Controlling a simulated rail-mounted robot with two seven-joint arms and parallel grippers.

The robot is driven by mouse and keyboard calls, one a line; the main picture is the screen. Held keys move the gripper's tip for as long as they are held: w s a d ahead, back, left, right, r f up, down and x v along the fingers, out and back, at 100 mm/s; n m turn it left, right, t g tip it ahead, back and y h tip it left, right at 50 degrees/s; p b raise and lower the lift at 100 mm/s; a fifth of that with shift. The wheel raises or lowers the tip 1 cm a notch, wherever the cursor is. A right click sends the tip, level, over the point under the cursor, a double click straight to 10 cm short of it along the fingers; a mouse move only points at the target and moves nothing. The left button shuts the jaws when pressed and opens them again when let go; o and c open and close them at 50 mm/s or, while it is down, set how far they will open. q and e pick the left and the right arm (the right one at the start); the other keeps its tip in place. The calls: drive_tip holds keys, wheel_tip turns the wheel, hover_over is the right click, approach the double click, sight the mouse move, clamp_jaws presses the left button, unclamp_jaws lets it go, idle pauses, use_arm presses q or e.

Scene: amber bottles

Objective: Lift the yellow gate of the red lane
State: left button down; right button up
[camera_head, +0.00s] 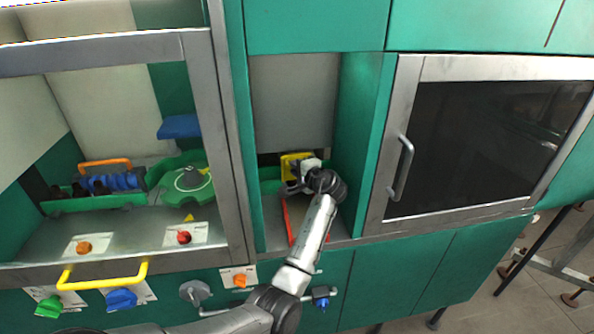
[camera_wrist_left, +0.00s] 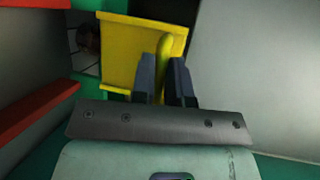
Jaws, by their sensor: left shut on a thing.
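The yellow gate (camera_head: 287,161) is at the back of the narrow green bay, at the far end of the red lane (camera_head: 289,222). In the left wrist view the gate (camera_wrist_left: 125,48) is a yellow plate with an upright yellow tab. My left gripper (camera_wrist_left: 165,72) is shut on that tab, one dark finger on each side. In the head view my left gripper (camera_head: 297,178) hides part of the gate. Red lane walls (camera_wrist_left: 38,115) show at the left of the wrist view. How high the gate sits is hard to tell. My right gripper is out of view.
Green bay walls (camera_head: 361,150) stand close on both sides of my arm. A dark-windowed door (camera_head: 480,140) with a metal handle is to the right. A glazed cabinet with a green device (camera_head: 190,180) and a bottle rack (camera_head: 95,203) is to the left.

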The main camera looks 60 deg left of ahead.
use_arm(q)
wheel_tip(320, 180, up, 11)
drive_tip(key=p, duration=0.7)
drive_tip(key=shift+r, duration=0.15)
drive_tip(key=c, duration=1.4)
unclamp_jaws()
drive_tip(key=shift+o, duration=1.4)
drive_tip(key=b+v, duration=0.1)
drive_tip(key=v, duration=1.2)
drive_tip(key=shift+d, duration=0.45)
